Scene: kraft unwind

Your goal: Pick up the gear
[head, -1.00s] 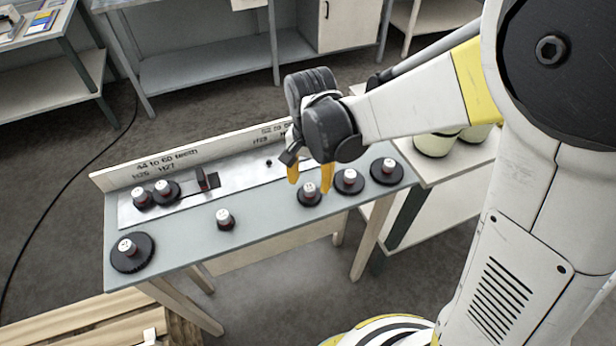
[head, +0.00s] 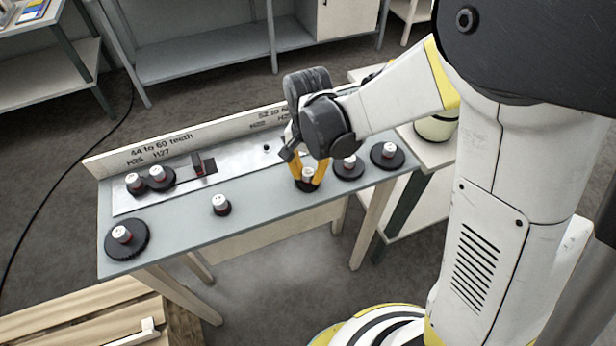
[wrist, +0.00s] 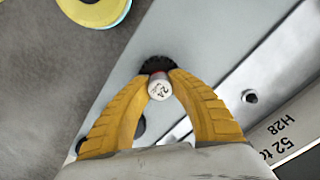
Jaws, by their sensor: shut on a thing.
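My gripper (head: 309,174) has its yellow fingers shut on the light-topped hub of a black gear (head: 308,187) near the front edge of the grey bench. In the wrist view the fingertips (wrist: 160,84) press on either side of this hub, whose top reads what looks like "24". The gear's dark toothed disc (wrist: 157,64) shows beyond the fingertips. I cannot tell whether the gear touches the bench.
Two more gears (head: 348,168) (head: 388,155) stand close to the right. A small gear (head: 221,205), a large gear (head: 127,240) and a pair (head: 150,179) are to the left. A lettered back rail (head: 180,148) runs along the bench (head: 260,215).

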